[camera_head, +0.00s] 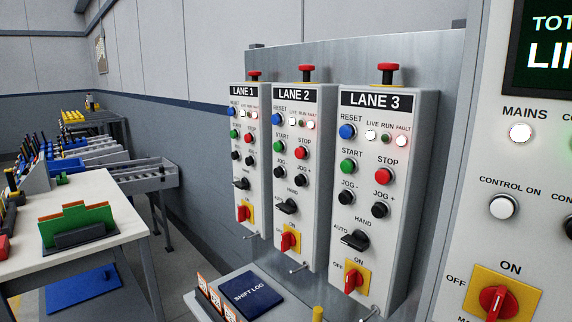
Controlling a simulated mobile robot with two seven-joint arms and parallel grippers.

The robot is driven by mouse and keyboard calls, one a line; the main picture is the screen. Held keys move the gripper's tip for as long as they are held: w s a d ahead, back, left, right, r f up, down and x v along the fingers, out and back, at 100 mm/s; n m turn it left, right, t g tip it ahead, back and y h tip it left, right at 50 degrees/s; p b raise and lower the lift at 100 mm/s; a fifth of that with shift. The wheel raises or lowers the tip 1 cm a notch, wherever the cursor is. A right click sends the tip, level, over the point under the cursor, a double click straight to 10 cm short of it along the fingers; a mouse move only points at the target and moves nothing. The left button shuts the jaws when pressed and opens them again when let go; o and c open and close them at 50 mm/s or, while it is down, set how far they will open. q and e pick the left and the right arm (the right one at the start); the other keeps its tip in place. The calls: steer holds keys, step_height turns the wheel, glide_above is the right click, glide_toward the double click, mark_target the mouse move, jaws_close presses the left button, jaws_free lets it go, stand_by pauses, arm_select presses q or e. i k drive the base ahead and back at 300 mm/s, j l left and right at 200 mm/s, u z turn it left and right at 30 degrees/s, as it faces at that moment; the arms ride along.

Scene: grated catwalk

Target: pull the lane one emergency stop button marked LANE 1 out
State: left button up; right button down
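The LANE 1 emergency stop button (254,75) is a red mushroom head on a yellow collar, on top of the LANE 1 control box (262,166). This box is the leftmost of three grey boxes on a metal panel. Similar red stop buttons sit on top of the LANE 2 box (307,72) and the LANE 3 box (387,72). The LANE 1 head looks lower and closer to its box than the other two. Neither of my grippers is in view.
A dark blue SHIFT LOG book (252,294) lies on a shelf below the boxes, beside orange-and-white cards (216,299). A mains panel (510,180) stands close at the right. A white table (110,215) with a green-orange item stands at the left. Space before the boxes looks clear.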

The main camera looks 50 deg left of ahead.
mark_target(255, 74)
steer(key=u, duration=1.8)
steer(key=i+j+u, duration=0.1)
steer(key=j, duration=0.2)
steer(key=i+j+u, duration=0.15)
steer(key=j, duration=0.15)
steer(key=i+j+u, duration=0.1)
steer(key=j, duration=0.15)
